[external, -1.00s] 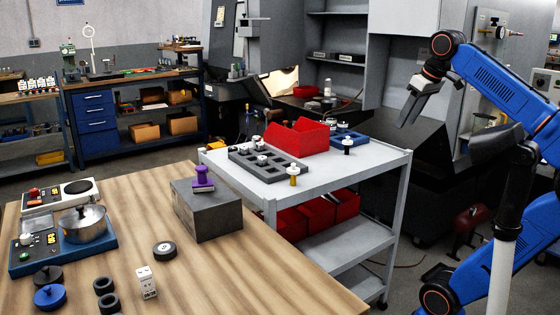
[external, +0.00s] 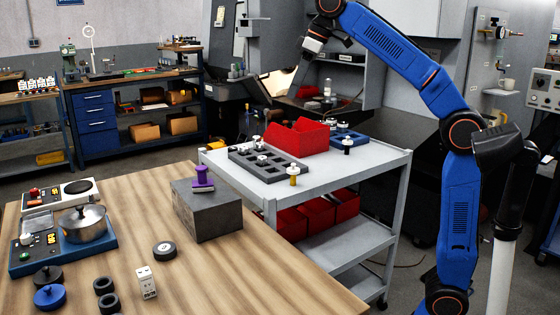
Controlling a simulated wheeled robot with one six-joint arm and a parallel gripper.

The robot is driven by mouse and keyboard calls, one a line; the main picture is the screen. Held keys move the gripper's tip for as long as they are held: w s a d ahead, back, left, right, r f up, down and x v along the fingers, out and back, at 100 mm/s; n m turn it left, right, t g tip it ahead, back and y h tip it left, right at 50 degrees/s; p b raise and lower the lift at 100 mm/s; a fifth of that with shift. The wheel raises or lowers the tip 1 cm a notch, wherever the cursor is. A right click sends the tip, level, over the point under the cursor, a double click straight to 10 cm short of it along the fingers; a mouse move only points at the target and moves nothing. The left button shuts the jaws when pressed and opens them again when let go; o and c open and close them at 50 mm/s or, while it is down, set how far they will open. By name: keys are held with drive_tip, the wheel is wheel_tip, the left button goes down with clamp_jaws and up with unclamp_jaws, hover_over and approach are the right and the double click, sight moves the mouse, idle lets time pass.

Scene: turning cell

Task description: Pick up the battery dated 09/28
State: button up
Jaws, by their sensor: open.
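A small upright white block (external: 147,282) with dark marks stands near the front edge of the wooden table and may be a battery. Its print is too small to read. A row of small white items (external: 38,85) stands on the left back bench, also too small to identify. I cannot tell from this view which thing bears the date 09/28. My gripper (external: 296,88) is open and empty, raised above and behind the grey cart, pointing down, apart from everything on the cart and table.
The grey cart (external: 335,180) carries a dark slotted tray (external: 282,171), a red bin (external: 298,138) and small knobbed pieces. On the wooden table (external: 230,285) are a grey block (external: 207,212), a pot (external: 83,225), black rings and a round disc (external: 164,249). The table's front right is clear.

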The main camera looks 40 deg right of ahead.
drive_tip(key=a+f+n, duration=0.1)
drive_tip(key=a+n, duration=0.1)
drive_tip(key=a, duration=1.1)
drive_tip(key=n+g+y, duration=0.1)
drive_tip(key=n+g, duration=0.2)
drive_tip(key=n, duration=0.4)
hover_over(148, 269)
drive_tip(key=d, duration=0.5)
wheel_tip(148, 269, down, 11)
drive_tip(key=x, duration=0.7)
drive_tip(key=d+x, duration=0.1)
drive_tip(key=x, duration=1.4)
drive_tip(key=shift+s+d+f, duration=0.25)
drive_tip(key=shift+d+f, duration=0.05)
drive_tip(key=shift+d, duration=0.1)
clamp_jaws()
